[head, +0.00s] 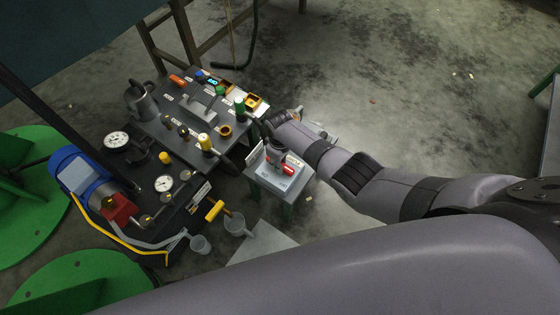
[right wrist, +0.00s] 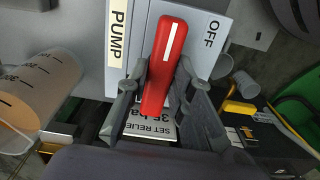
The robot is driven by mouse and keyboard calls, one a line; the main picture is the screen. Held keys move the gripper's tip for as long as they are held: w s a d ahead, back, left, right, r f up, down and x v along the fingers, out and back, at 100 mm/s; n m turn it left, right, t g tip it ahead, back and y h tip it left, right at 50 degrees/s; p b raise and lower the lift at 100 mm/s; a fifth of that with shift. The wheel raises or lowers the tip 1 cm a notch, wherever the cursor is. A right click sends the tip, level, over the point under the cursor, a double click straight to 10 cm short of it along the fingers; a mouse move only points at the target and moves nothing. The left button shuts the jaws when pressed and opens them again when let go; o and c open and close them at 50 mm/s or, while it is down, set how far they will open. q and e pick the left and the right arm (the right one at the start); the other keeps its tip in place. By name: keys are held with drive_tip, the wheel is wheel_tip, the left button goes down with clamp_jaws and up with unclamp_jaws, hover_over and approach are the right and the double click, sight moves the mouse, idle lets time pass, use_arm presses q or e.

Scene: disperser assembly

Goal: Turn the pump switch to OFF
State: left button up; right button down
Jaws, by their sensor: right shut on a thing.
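The pump switch has a red handle (right wrist: 166,60) with a white line, set on a grey box (right wrist: 196,12). In the right wrist view, a PUMP label (right wrist: 118,30) is left of the handle and the word OFF (right wrist: 212,32) is right of its upper end. The handle tilts slightly right and its upper end points between these words. My right gripper (right wrist: 163,82) is shut on the handle, a finger on each side. In the head view the red handle (head: 288,169) shows on the small box, with my right gripper (head: 274,151) at it. My left gripper is not seen.
A black bench (head: 160,127) with gauges, valves and labels stands left of the switch box. A blue motor (head: 80,175) is at the far left. A graduated cup (right wrist: 38,90) is close in the wrist view.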

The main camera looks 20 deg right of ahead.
drive_tip(key=shift+n, duration=0.3)
drive_tip(key=c, duration=1.5)
unclamp_jaws()
drive_tip(key=shift+c, duration=0.2)
drive_tip(key=shift+o, duration=0.7)
drive_tip(key=shift+r, duration=0.5)
wheel_tip(320, 180, up, 11)
